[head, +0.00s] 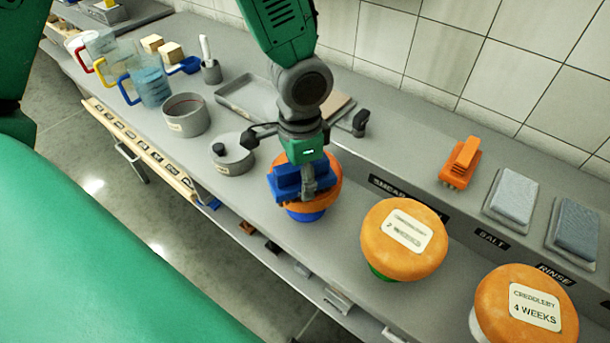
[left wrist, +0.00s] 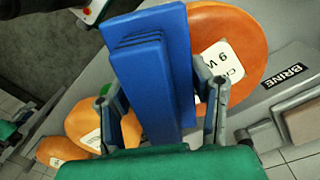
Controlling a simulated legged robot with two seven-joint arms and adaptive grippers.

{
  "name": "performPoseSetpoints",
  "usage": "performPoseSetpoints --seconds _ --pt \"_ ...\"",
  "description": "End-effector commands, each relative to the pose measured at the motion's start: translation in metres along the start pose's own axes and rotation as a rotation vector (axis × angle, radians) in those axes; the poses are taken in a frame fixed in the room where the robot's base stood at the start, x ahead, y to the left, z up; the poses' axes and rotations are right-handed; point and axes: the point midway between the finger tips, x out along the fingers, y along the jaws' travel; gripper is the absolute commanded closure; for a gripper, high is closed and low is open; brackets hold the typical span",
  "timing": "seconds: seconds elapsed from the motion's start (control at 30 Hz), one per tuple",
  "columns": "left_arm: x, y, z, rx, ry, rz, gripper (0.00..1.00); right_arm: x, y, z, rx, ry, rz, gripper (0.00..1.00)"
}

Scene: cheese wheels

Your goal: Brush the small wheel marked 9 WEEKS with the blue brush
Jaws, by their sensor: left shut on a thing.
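The brush also shows large in the left wrist view (left wrist: 150,65), between the two fingers. The orange wheel (head: 328,200) under it sits on a blue stand (head: 306,216). In the left wrist view this wheel (left wrist: 245,35) carries a white label (left wrist: 222,62), partly hidden, reading "9 W". The brush overlaps the wheel's top; I cannot tell whether the bristles touch it. My right gripper is not in view.
Two more orange wheels stand to the right, one (head: 392,252) on a green stand and one marked 4 WEEKS (head: 500,310). An orange brush (head: 460,163) and two grey-blue blocks (head: 513,197) lie on the back ledge. A grey pot (head: 186,116) and jugs (head: 150,88) stand left.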

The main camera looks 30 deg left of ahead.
Motion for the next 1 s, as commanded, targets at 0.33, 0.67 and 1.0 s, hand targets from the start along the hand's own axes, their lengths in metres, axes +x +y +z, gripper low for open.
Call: performPoseSetpoints --seconds 0.33,0.67,1.0 --pt "-0.039 0.002 -0.001 0.001 0.009 -0.004 0.98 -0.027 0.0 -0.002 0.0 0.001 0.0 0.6" --pt "-0.055 0.003 -0.001 0.0 0.007 -0.002 0.98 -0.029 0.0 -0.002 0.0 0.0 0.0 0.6" --pt "-0.064 0.004 -0.001 0.0 0.009 -0.003 0.98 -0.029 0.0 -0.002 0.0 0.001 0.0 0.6"
